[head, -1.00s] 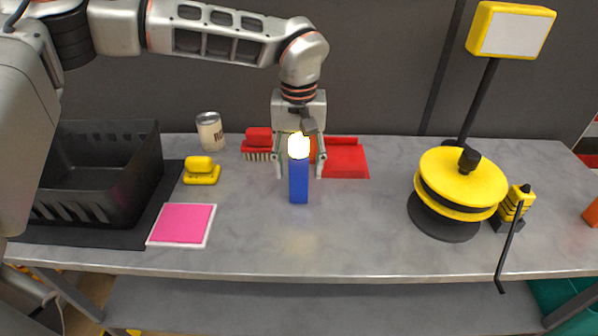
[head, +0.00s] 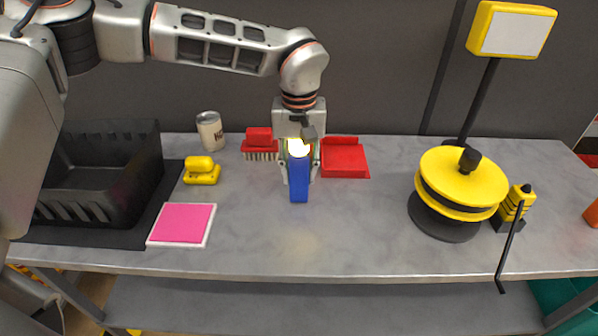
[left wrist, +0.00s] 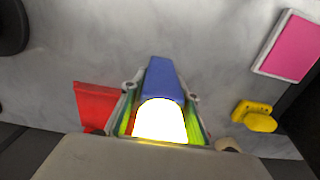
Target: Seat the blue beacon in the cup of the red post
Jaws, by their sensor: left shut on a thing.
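The blue beacon (head: 299,185) stands upright on the grey table, with a glowing white-yellow top. My left gripper (head: 300,170) comes down from above and is shut on the beacon, one finger on each side. In the left wrist view the beacon's blue body (left wrist: 161,79) and bright top lie between the fingers of my left gripper (left wrist: 162,92). I cannot make out the red post or its cup in either view. My right gripper is not in view.
Behind the beacon are a red brush (head: 259,146) and a red dustpan (head: 345,160). Left are a can (head: 210,131), a yellow object (head: 201,173), a pink pad (head: 181,224) and a black crate (head: 140,180). A yellow pump-like unit (head: 462,182) stands right. The middle-right tabletop is clear.

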